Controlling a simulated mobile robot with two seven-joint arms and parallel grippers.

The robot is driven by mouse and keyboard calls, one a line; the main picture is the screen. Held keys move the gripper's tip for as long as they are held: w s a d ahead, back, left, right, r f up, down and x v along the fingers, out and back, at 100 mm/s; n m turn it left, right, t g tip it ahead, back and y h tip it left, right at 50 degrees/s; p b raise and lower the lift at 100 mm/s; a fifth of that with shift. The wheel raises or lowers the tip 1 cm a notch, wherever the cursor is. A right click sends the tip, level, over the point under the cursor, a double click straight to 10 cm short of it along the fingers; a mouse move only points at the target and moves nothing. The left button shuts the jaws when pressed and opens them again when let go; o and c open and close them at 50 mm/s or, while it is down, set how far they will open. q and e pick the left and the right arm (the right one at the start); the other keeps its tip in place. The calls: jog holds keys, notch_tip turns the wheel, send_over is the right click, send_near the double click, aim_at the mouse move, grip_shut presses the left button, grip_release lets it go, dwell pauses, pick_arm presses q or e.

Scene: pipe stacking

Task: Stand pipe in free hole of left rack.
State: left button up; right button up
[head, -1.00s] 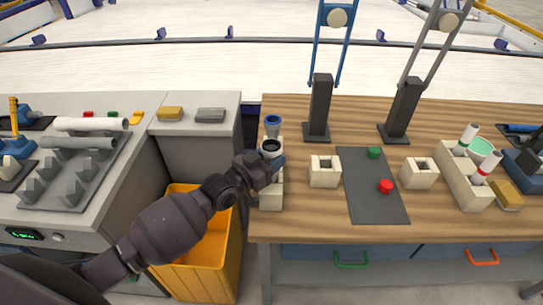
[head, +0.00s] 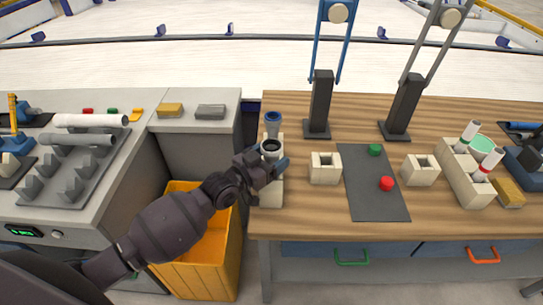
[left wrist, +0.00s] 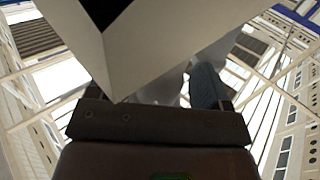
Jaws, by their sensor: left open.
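The left rack (head: 270,196) is a narrow cream block at the left edge of the wooden table. A white pipe with a blue ring (head: 273,124) stands upright in its far part. A second pipe with a dark mouth (head: 271,154) stands upright nearer, at my left gripper (head: 274,168). The gripper is open, with its fingers close around this pipe; its lower part is hidden by the gripper. In the left wrist view a large pale angular shape fills the top, and a blue-grey finger (left wrist: 206,88) shows. My right gripper is out of view.
Two square cream holders (head: 325,178) flank a dark mat with a green and a red cap (head: 386,184). Dark posts (head: 320,105) stand behind. A grey counter with loose pipes (head: 92,121) and a yellow bin (head: 185,250) are left.

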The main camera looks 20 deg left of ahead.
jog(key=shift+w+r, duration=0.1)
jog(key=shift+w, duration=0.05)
pick_arm(q)
jog(key=v, duration=1)
jog(key=shift+s+a, duration=0.15)
jog(key=shift+s, duration=0.25)
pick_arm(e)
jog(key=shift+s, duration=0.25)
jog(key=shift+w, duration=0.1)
pick_arm(q)
jog(key=s+a+f+n+g+y, duration=0.2)
jog(key=s+f+y, duration=0.2)
jog(key=s+f, duration=0.4)
jog(key=s+a+f+n+g+y, duration=0.2)
jog(key=s+f+y, duration=0.3)
jog(key=s+f, duration=0.3)
jog(key=shift+s+a+n, duration=0.4)
jog(key=shift+s+a, duration=0.35)
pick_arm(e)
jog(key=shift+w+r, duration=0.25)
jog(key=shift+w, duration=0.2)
